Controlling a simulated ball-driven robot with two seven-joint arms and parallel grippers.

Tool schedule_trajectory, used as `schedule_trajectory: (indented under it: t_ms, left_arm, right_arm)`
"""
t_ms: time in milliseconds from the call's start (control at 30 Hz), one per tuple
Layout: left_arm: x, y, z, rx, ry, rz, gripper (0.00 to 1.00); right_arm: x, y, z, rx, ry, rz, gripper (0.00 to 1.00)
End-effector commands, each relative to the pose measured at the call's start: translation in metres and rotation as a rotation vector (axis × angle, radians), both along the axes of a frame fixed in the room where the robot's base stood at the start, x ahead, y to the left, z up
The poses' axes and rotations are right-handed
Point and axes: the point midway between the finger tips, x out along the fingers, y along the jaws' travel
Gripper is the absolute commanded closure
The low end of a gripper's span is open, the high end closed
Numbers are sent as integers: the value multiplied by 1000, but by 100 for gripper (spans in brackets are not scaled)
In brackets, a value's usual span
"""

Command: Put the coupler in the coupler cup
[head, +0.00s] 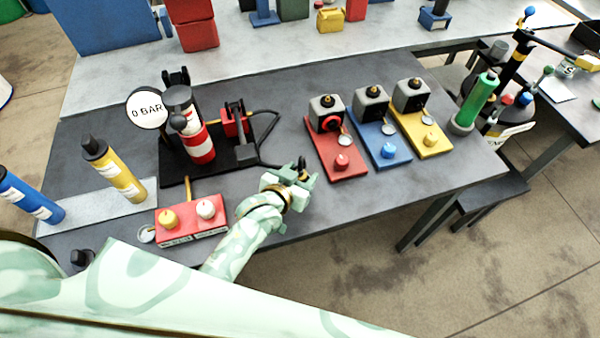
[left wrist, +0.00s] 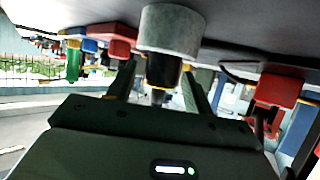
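My left gripper (head: 296,176) is over the front of the grey bench, right of the hand pump. In the left wrist view, which looks upside down, its two fingers (left wrist: 160,88) stand apart either side of the coupler (left wrist: 161,68), a dark piece with a gold band and grey tip. I see a gap between coupler and left finger. The grey coupler cup (left wrist: 170,30) is directly beyond; the coupler appears to project from its mouth, though how deep it sits is hidden. In the head view the gripper largely covers both. My right gripper is not in view.
The pump (head: 196,140) with gauge (head: 147,107) and hose stands left of the gripper. A red block with two knobs (head: 190,222) is nearer. Red (head: 337,163), blue (head: 385,150) and yellow (head: 428,138) stations stand right. Bare bench lies between.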

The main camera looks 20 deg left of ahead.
Motion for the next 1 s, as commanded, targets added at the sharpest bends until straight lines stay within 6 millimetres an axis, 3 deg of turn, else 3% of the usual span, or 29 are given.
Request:
schedule_trajectory:
  t_ms: [200, 500, 700, 1000]
  left_arm:
    - [-8, 2, 8, 0, 0, 0, 49]
    - [-68, 13, 38, 1, 2, 0, 49]
    - [-98, 19, 51, 0, 1, 0, 49]
    - [-106, 21, 55, 0, -1, 0, 49]
  right_arm:
    - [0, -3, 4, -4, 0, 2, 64]
    - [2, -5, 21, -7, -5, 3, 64]
    - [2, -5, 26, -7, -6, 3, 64]
    - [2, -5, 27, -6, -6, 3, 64]
